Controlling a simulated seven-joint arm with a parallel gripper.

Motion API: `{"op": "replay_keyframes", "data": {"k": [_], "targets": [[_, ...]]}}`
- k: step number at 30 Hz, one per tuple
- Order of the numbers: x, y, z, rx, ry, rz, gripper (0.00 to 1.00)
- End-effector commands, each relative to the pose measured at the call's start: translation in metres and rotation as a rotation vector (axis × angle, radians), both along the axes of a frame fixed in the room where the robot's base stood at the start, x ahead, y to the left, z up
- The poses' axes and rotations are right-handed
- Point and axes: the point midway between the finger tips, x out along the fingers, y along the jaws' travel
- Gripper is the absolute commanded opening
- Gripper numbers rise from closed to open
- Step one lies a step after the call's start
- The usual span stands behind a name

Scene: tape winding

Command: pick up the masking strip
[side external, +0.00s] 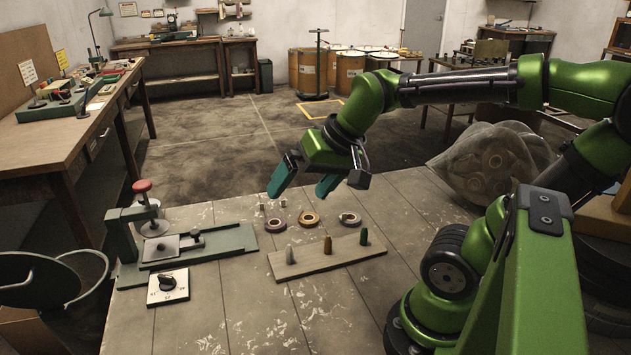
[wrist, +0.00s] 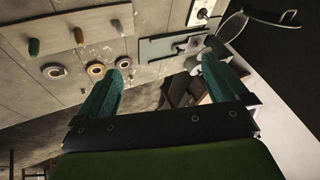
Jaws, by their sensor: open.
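Three tape rolls lie flat in a row on the table: a reddish-brown one (side external: 275,225), a tan-orange one (side external: 309,225) and a pale one with a dark centre (side external: 349,224). None carries a readable label, so I cannot tell for sure which is the masking strip. In the wrist view the pale roll (wrist: 54,76), tan roll (wrist: 96,76) and reddish roll (wrist: 123,62) show left of my gripper's middle, the reddish one beside a finger. My gripper (side external: 305,182) is open and empty, above and behind the rolls; its spread fingers show in the wrist view (wrist: 160,68).
A wooden board (side external: 310,264) with three upright pegs lies in front of the rolls. A green winding machine (side external: 215,246) with a red knob and a dial box (side external: 167,291) stand to the left. The table's front area is clear.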

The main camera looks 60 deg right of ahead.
Motion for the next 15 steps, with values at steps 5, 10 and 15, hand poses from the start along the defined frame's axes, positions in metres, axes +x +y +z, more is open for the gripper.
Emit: {"op": "replay_keyframes", "data": {"k": [5, 10, 15], "targets": [[-0.028, 0.035, -0.003, -0.035, -0.068, 0.153, 0.98], [-0.03, 0.043, 0.003, -0.036, -0.093, 0.183, 0.72], [-0.03, 0.043, 0.003, -0.036, -0.091, 0.18, 0.49]]}}
